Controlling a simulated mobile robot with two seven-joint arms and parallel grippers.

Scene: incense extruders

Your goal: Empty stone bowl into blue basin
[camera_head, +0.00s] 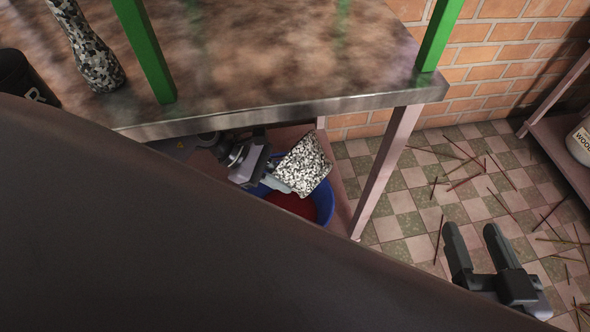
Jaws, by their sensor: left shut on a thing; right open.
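The stone bowl (305,165), speckled black and white, is tilted over the blue basin (325,203). My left gripper (277,182) is shut on the bowl at its left side, under the table's edge. The basin sits on a low shelf below the tabletop and has a red surface inside (292,204). My dark body hides the basin's near part. The bowl's inside cannot be seen clearly. My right gripper (473,252) is open and empty, over the tiled floor at the lower right.
The metal tabletop (290,55) with green posts (146,50) overhangs the shelf, and a pink leg (386,170) stands right of the basin. A speckled vase (88,48) stands at the upper left. Thin sticks (500,172) lie scattered on the floor. A white tub (581,143) is far right.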

